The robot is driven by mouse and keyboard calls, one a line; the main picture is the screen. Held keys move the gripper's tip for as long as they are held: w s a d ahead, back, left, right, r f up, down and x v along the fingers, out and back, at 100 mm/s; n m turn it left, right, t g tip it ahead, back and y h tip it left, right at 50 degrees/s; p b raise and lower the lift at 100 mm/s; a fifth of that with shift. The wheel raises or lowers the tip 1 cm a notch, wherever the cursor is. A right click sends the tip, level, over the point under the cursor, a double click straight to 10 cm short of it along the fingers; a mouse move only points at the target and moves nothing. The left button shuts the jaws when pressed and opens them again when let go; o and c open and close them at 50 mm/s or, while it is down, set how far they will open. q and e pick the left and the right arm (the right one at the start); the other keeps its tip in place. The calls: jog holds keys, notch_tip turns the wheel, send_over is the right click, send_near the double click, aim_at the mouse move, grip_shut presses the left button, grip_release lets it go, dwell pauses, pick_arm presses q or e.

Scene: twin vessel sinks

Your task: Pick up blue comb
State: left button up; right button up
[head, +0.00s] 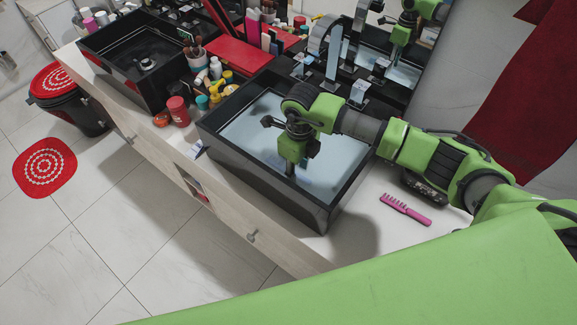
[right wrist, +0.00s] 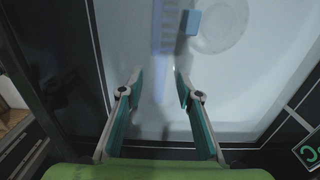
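The blue comb (right wrist: 163,35) lies in the water-pale basin of the near sink in the right wrist view. Its toothed part is toward the top of the picture and its handle points down between my fingers. My right gripper (right wrist: 159,76) is open, with its two fingers apart on either side of the handle line; nothing is held. In the head view my right gripper (head: 290,170) points down into the near black-rimmed sink (head: 325,205). There the arm and gripper largely hide the comb, and I cannot make it out clearly. My left gripper is not in view.
A small blue block (right wrist: 187,22) lies close right of the comb, near a pale round drain (right wrist: 222,25). The sink's dark walls surround the gripper. A pink comb (head: 405,209) lies on the counter. Bottles and a red jar (head: 178,110) stand between the two sinks.

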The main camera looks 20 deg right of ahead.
jog(key=shift+f, duration=0.15)
grip_shut()
notch_tip(320, 180, up, 18)
jog(key=p, duration=0.1)
jog(key=shift+p, duration=0.3)
dwell(0.6)
